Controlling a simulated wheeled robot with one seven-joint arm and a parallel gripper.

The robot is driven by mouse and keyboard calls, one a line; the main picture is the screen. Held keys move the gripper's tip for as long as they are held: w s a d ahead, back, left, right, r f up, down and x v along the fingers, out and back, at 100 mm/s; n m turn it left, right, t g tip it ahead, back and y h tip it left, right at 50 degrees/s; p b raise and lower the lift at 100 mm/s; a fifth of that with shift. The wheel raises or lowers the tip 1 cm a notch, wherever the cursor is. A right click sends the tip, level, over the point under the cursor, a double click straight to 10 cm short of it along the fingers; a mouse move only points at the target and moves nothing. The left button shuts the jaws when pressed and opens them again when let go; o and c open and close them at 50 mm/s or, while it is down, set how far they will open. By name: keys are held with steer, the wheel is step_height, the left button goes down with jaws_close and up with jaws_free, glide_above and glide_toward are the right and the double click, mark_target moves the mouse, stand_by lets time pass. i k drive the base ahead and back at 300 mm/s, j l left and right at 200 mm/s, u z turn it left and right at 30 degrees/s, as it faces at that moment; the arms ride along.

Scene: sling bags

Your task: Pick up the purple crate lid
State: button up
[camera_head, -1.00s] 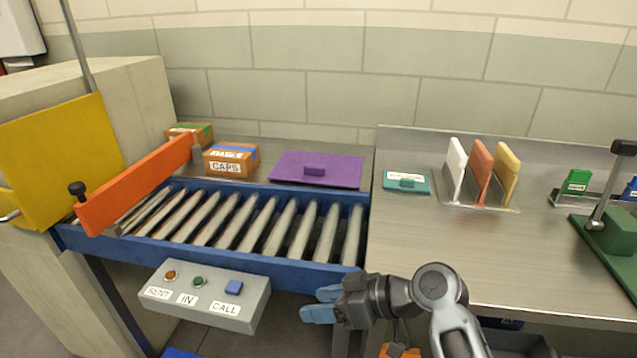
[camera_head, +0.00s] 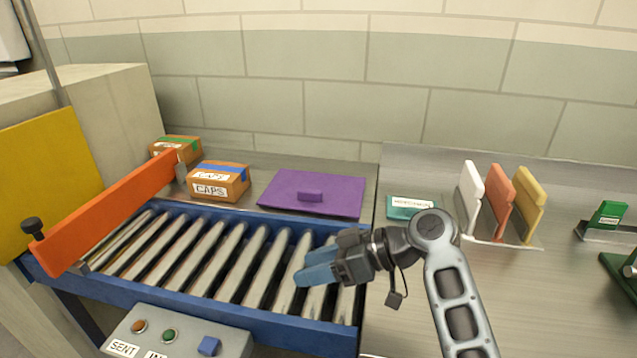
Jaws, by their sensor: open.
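The purple crate lid (camera_head: 335,201) lies flat on the metal shelf behind the roller conveyor. It has a small raised purple handle (camera_head: 310,194) on top. My gripper (camera_head: 304,270), with blue fingers, is over the right part of the rollers, in front of the lid and apart from it. Its fingers point left and nothing shows between them. The view from the side partly hides the gap between the fingers.
Two cardboard boxes, one marked CAPS (camera_head: 217,182), stand left of the lid. An orange bar (camera_head: 105,212) crosses the conveyor's (camera_head: 200,262) left end. A teal item (camera_head: 405,206) and upright white, orange and yellow boards (camera_head: 500,203) are on the right counter.

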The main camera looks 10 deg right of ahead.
mark_target(334, 195)
steer(key=i+l, duration=0.25)
steer(key=i, duration=0.2)
steer(key=i+l, duration=0.25)
steer(key=i, duration=0.25)
